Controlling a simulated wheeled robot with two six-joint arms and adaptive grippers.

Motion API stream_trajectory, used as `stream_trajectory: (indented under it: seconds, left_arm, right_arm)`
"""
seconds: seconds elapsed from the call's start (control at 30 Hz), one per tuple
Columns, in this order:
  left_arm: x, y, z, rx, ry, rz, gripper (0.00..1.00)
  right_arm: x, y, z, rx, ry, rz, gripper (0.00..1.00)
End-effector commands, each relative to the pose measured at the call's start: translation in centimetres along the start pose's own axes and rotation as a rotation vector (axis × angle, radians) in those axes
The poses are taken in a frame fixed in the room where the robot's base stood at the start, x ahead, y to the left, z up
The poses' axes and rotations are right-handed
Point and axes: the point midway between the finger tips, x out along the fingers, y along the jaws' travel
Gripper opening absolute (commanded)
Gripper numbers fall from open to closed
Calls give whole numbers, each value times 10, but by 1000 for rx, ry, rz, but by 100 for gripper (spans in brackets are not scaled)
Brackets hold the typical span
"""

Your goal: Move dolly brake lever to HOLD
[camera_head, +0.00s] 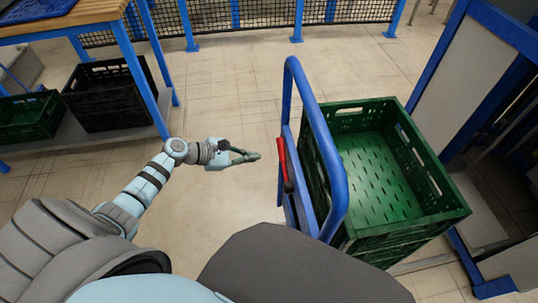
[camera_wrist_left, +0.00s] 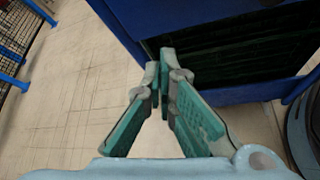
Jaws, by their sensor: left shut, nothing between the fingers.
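The red brake lever (camera_head: 283,163) is on the left side of the blue dolly (camera_head: 333,165), near the dolly's tall looped handle. No HOLD marking is legible. My left gripper (camera_head: 256,156) is a short way left of the lever, apart from it, pointing toward it. In the left wrist view my left gripper (camera_wrist_left: 162,66) has its fingertips together with nothing between them, and the blue dolly frame (camera_wrist_left: 118,22) is just beyond. The lever cannot be made out in the left wrist view. My right gripper is not in view.
An open, empty green crate (camera_head: 440,207) sits on the dolly. A workbench (camera_head: 70,18) at the left has a black crate (camera_head: 112,98) and a green crate (camera_head: 30,118) on its lower shelf. A blue-framed rack (camera_head: 430,70) stands at the right. Floor around my left gripper is clear.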

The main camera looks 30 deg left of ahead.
Motion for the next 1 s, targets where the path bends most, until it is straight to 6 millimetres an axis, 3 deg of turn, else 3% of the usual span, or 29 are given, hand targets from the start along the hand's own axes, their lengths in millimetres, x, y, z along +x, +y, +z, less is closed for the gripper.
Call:
stream_trajectory:
  seconds: [0.27, 0.33, 0.5, 1.0]
  left_arm:
    - [63, -1, -3, 0, -2, 2, 0]
    - [51, 0, 15, 5, 1, 1, 0]
    - [45, 0, 33, 3, 2, 2, 0]
    - [43, 0, 37, 6, 2, 5, 0]
  right_arm:
    - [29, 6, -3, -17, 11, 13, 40]
    - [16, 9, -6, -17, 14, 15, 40]
    - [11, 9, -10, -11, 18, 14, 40]
    - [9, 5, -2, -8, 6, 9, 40]
